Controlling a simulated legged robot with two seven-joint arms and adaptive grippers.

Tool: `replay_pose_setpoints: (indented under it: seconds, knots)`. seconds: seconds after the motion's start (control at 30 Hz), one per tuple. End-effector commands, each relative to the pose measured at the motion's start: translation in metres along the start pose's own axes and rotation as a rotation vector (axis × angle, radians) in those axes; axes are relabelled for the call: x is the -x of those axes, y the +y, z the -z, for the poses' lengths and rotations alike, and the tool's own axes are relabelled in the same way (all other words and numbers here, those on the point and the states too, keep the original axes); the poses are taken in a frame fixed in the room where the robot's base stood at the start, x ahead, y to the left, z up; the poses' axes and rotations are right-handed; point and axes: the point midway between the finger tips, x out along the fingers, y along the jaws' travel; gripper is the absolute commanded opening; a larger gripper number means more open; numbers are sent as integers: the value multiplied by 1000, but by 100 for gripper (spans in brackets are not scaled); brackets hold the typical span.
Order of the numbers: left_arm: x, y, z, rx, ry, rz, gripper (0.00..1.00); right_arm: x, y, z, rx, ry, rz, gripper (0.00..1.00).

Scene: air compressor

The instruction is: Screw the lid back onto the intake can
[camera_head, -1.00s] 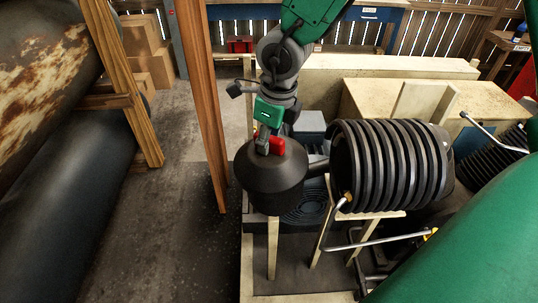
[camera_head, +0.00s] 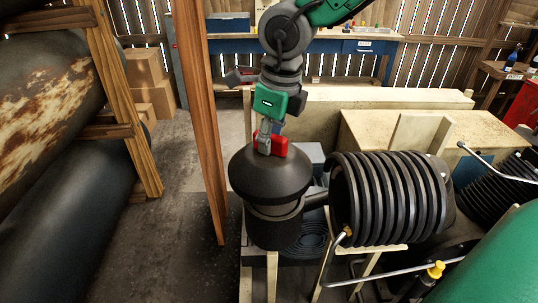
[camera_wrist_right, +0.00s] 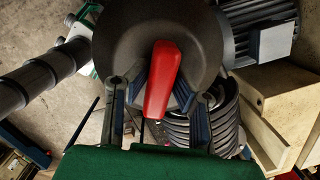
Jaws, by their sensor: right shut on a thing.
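The lid (camera_head: 262,180) is a dark, wide cone with a red handle (camera_head: 279,146) on top. It is over the dark intake can (camera_head: 275,232), and a lighter grey band of the can shows under its rim. I cannot tell whether the lid touches the can. My right gripper (camera_head: 265,141) comes down from above and is shut on the red handle. In the right wrist view, the red handle (camera_wrist_right: 163,80) stands between the two fingers, with the dark lid (camera_wrist_right: 135,35) beyond. My left gripper is not in view.
A black ribbed cylinder (camera_head: 385,198) stands close to the can's right, joined by a short pipe. Pale wooden boxes (camera_head: 405,135) are behind it. A wooden post (camera_head: 200,120) rises at the left. A green tank (camera_head: 500,265) fills the lower right. Bare floor lies left of the can.

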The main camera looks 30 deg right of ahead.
Motion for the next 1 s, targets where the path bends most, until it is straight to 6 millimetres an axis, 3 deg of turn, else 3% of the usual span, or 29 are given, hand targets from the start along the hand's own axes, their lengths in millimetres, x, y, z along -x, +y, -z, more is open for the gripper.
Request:
replay_pose_setpoints:
  seconds: [0.17,0.7,1.0]
  knots:
    - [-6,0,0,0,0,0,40,-7,-4,2,-2,-2,-4,0]
    - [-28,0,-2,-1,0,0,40,-55,-2,6,5,-5,-2,0]
    - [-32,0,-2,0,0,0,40,-65,-7,9,5,-9,-6,0]
